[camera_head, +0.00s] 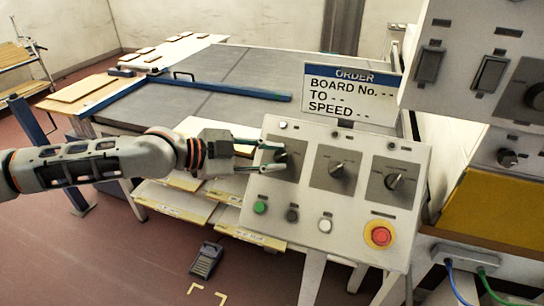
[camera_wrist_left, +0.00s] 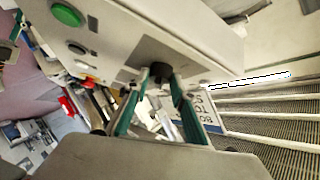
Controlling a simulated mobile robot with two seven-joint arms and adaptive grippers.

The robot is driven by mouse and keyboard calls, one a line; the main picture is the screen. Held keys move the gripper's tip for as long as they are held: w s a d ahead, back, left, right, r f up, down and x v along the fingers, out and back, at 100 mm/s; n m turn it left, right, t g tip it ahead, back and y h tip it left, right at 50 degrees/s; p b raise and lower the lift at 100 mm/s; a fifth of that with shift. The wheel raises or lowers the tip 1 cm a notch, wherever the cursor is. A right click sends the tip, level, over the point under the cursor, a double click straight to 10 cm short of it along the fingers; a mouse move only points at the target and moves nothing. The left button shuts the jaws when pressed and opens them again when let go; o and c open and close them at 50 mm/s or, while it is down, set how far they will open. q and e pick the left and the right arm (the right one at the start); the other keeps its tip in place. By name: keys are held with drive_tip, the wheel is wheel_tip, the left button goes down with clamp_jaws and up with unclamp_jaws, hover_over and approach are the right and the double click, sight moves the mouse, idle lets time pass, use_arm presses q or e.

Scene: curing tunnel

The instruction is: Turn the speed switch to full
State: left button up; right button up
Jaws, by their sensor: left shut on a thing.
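A sloped grey control panel (camera_head: 315,215) carries three rotary switches in a row; their labels are too small to read. My left gripper (camera_head: 274,157) reaches in from the left and is shut on the left rotary switch (camera_head: 291,160). In the left wrist view, the green fingers (camera_wrist_left: 160,78) close around this dark knob (camera_wrist_left: 154,74). The middle switch (camera_head: 338,170) and the right switch (camera_head: 393,181) are untouched, their pointers tilted. Which one is the speed switch cannot be read. My right gripper is not in view.
Below the switches are a green button (camera_head: 260,207), a black button (camera_head: 292,215), a white button (camera_head: 325,226) and a red emergency stop (camera_head: 381,236). An order sign (camera_head: 350,93) stands behind, its board, destination and speed fields showing dashes. Another switch box (camera_head: 470,100) hangs at the right.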

use_arm(q)
drive_tip(key=shift+w+r+m, duration=0.1)
drive_tip(key=shift+r+m, duration=0.15)
drive_tip(key=shift+m, duration=0.05)
idle(0.5)
drive_tip(key=o, duration=1.1)
drive_tip(key=shift+f, duration=0.1)
drive_tip(key=v, duration=1.2)
